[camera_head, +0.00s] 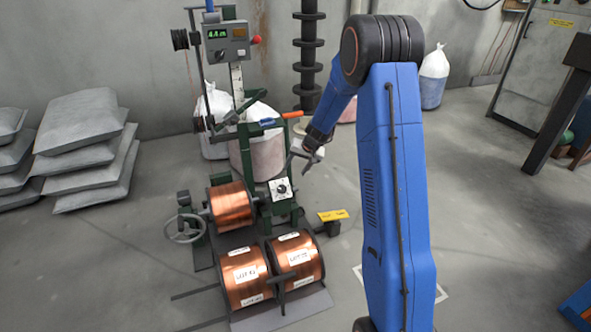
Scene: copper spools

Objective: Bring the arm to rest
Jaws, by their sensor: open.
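My gripper (307,159) hangs at the end of my blue arm, near the middle of the picture. Its fingers are apart and nothing shows between them. The arm stands upright at the right and bends over at a black joint at the top, with the forearm sloping down to the left. The gripper appears just right of the green winding machine (237,100); I cannot tell how far apart they are. A copper spool (231,207) sits on the machine. Two more copper spools with white labels, a left one (245,278) and a right one (296,257), stand side by side in front.
Grey sacks (85,125) are stacked at the left. A control box (226,43) with a lit display tops the machine. A grey cabinet (545,60) stands at the back right. Floor at the front left is clear.

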